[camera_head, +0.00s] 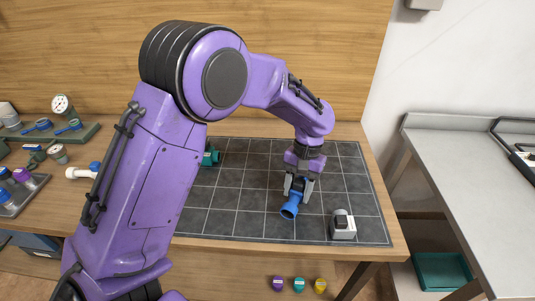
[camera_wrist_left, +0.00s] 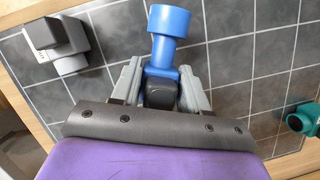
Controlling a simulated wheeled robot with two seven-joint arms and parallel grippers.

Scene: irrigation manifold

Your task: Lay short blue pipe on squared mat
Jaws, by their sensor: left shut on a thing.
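The short blue pipe (camera_head: 290,209) is between the fingers of my left gripper (camera_head: 299,188), over the right part of the dark squared mat (camera_head: 243,222). In the left wrist view, the blue pipe (camera_wrist_left: 168,38) sticks out past the fingers of the left gripper (camera_wrist_left: 160,85), which are shut on it. Its wider round end points away from the gripper. I cannot tell whether the pipe touches the mat (camera_wrist_left: 225,60). My right gripper is not in view.
A teal fitting (camera_head: 210,157) sits at the mat's left, partly behind my arm. Gauges and fittings crowd the table's left. The mat's middle is clear.

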